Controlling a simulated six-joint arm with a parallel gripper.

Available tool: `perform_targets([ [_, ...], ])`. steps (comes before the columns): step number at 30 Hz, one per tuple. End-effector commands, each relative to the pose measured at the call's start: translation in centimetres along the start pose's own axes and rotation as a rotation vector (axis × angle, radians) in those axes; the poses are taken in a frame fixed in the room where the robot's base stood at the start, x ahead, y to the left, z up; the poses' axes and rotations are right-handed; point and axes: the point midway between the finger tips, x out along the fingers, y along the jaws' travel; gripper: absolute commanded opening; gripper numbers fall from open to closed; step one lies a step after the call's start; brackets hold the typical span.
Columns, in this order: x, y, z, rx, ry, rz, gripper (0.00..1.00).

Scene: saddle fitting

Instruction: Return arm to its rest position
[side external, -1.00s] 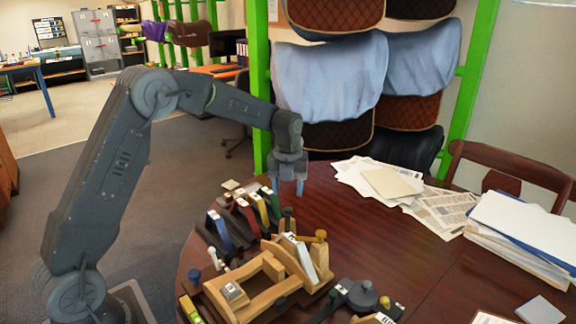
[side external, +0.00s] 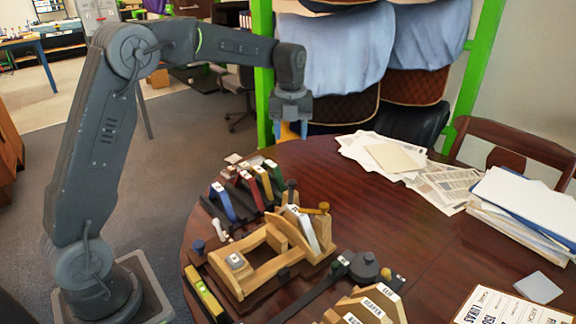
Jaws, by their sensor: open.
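My gripper (side external: 291,130) points down above the back edge of the round wooden table, to the right of the coloured pieces. Its two blue fingertips are apart with nothing between them. The wooden saddle fixture (side external: 262,262) stands on the table in front of and below my gripper, well apart from it. A light grey piece with a label (side external: 303,228) leans in the fixture's right side. Several coloured pieces, such as a blue one (side external: 223,203) and a red one (side external: 251,190), stand in a row behind the fixture.
A dark gauge-like tool (side external: 364,266) and labelled wooden pieces (side external: 372,306) lie at the front. A yellow level (side external: 206,297) lies at the fixture's left. Papers (side external: 385,157) and a stack of folders (side external: 525,210) cover the right. The table's middle right (side external: 400,225) is bare.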

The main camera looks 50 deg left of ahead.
Motion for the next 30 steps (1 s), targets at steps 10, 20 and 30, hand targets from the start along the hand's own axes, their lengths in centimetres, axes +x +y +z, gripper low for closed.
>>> perform_targets([
  [10, -6.3, 3.9, -9.4, -0.744, -0.078, -0.152, 0.52],
  [20, -7.5, 9.7, -19.0, -1.533, -0.001, -0.373, 0.52],
  [30, -4.7, 14.4, -25.1, -2.14, 0.207, -0.534, 0.52],
])
